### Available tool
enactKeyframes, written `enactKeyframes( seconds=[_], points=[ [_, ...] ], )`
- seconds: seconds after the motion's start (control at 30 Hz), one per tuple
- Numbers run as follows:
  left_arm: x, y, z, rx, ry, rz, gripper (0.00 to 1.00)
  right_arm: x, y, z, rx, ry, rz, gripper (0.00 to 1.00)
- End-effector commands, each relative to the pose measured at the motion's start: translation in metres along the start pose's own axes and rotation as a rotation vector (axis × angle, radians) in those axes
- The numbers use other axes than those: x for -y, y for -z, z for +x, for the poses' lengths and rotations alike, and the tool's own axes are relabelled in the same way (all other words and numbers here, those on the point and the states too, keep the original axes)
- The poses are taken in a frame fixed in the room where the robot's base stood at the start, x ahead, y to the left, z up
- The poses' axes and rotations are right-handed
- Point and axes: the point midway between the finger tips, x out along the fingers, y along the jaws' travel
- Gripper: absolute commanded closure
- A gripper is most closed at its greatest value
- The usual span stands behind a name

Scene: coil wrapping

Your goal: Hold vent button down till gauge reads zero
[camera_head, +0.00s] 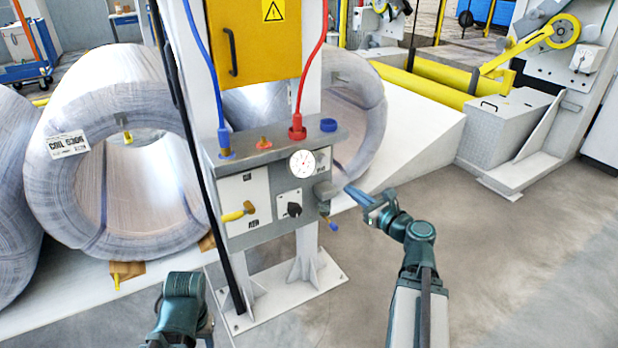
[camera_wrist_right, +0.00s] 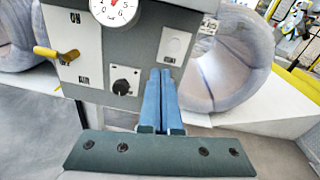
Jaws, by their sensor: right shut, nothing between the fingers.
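The round white gauge (camera_head: 302,163) is on the front of the grey control panel; it also shows, cut off at the top, in the right wrist view (camera_wrist_right: 115,10). Its needle is too small to read surely. Right of the gauge is a pale plate (camera_wrist_right: 176,42) with a small label below it, seemingly the vent button. My right gripper (camera_head: 352,190) is shut and empty, right of the panel in the head view. In the right wrist view its blue fingers (camera_wrist_right: 161,72) point toward the panel below the pale plate; contact cannot be told. My left gripper's fingers are out of view.
The panel also carries a yellow lever (camera_head: 238,213) and a black knob (camera_head: 293,209). A blue hose (camera_head: 203,60) and a red hose (camera_head: 309,72) run down to its top. Large wire coils (camera_head: 60,130) stand behind. The floor on the right (camera_head: 520,260) is clear.

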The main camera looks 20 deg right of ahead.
Motion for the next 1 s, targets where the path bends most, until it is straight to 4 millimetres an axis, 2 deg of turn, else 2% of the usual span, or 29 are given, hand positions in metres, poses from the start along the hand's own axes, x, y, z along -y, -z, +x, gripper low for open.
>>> enactKeyframes(
  seconds=[0.03, 0.2, 0.63, 0.77, 1.0],
  points=[
    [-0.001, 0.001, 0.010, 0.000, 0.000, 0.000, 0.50, 0.010, 0.008, -0.005, 0.015, 0.030, 0.037, 1.00],
    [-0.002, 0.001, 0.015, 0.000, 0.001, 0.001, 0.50, 0.028, 0.008, -0.015, 0.048, 0.079, 0.110, 1.00],
    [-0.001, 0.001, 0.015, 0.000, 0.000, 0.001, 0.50, 0.030, 0.006, -0.013, 0.052, 0.084, 0.119, 1.00],
    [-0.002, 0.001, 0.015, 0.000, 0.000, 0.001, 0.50, 0.032, 0.006, 0.001, 0.052, 0.082, 0.118, 1.00],
    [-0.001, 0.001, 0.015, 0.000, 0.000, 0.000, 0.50, 0.036, 0.004, 0.051, 0.052, 0.080, 0.117, 1.00]
  ],
)
